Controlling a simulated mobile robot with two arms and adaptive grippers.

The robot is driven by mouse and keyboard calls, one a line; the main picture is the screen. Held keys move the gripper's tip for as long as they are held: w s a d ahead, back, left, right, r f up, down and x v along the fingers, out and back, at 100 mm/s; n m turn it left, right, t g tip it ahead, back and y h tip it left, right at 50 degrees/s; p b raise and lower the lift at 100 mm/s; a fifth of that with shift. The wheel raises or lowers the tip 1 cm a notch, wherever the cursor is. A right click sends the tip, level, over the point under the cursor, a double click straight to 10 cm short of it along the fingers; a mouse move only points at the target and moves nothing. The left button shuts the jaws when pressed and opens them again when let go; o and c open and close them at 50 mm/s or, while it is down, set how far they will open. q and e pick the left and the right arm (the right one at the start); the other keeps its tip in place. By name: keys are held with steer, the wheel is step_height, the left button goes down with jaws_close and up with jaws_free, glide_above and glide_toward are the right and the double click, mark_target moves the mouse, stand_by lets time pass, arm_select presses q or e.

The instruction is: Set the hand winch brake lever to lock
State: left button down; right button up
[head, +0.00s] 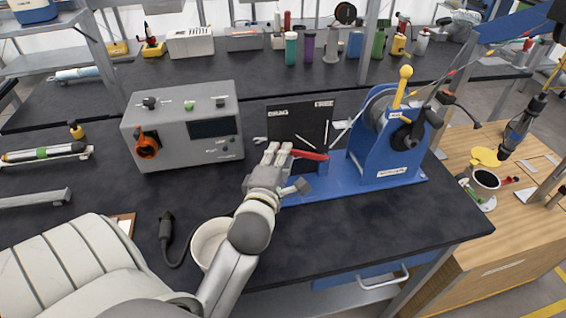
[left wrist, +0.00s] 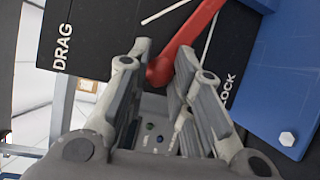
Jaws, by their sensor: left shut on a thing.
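The blue hand winch (head: 378,150) stands on the right part of the black bench, with a drum and a yellow-knobbed crank. Beside it is a black panel (head: 288,118) marked DRAG and FREE; in the left wrist view the panel (left wrist: 110,45) shows DRAG at left and LOCK at right. The red brake lever (head: 312,156) slants across the front of the panel. My left gripper (head: 284,151) is shut on the free end of the lever, which shows between the fingers in the left wrist view (left wrist: 187,40). My right gripper is not in view.
A grey control box (head: 184,125) stands left of the panel. A white cup (head: 207,240) and a black handheld device with a cable (head: 166,232) sit near my left arm. A wooden bench (head: 500,230) is at right. Bottles line the rear bench.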

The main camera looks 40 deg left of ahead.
arm_select(q)
steer(key=shift+s+a+f+n+t+b, duration=0.15)
steer(key=shift+f+n+b, duration=0.25)
steer(key=shift+b, duration=0.25)
steer(key=shift+s+f+n+t+b, duration=0.15)
steer(key=shift+f+n+b, duration=0.2)
steer(key=shift+b, duration=0.3)
steer(key=c, duration=1.6)
jaws_free()
steer(key=shift+w, duration=0.1)
steer(key=o, duration=0.3)
steer(key=shift+f, duration=0.1)
